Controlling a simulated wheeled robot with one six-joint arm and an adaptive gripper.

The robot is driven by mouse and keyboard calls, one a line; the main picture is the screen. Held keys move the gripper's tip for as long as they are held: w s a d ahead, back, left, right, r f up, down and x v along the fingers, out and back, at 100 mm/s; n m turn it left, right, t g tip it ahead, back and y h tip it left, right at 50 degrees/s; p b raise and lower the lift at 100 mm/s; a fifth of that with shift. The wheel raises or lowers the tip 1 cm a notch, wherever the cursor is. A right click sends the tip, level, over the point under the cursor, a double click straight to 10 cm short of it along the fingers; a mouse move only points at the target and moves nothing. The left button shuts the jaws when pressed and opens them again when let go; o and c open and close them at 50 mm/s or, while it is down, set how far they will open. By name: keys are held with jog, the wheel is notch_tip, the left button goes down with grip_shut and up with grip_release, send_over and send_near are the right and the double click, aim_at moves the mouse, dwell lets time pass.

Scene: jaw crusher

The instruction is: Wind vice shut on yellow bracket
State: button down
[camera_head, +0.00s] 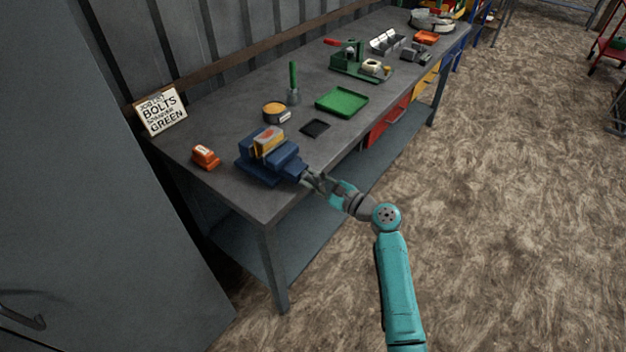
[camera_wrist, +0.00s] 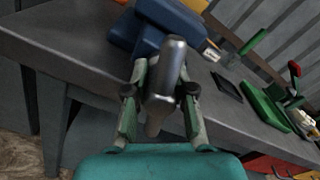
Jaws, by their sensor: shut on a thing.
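The blue vice (camera_head: 262,172) stands on the near left part of the bench in the head view. The yellow bracket (camera_head: 268,142) sits in the top of the vice, between its jaws; whether both jaws touch it I cannot tell. My gripper (camera_head: 312,182) is at the vice's front end, over the bench edge. In the wrist view the vice (camera_wrist: 170,25) is at the top, and the grey metal vice handle (camera_wrist: 165,80) comes toward the camera between my fingers (camera_wrist: 160,100). The fingers are shut on the handle. The bracket is mostly out of the wrist view.
An orange block (camera_head: 205,157) lies left of the vice. A yellow-topped tin (camera_head: 276,112), a black pad (camera_head: 315,128) and a green tray (camera_head: 342,100) are behind and right. A sign (camera_head: 161,111) leans at the wall. Floor in front of the bench is clear.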

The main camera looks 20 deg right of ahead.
jog(key=c, duration=1)
grip_release()
jog(key=v, duration=1.2)
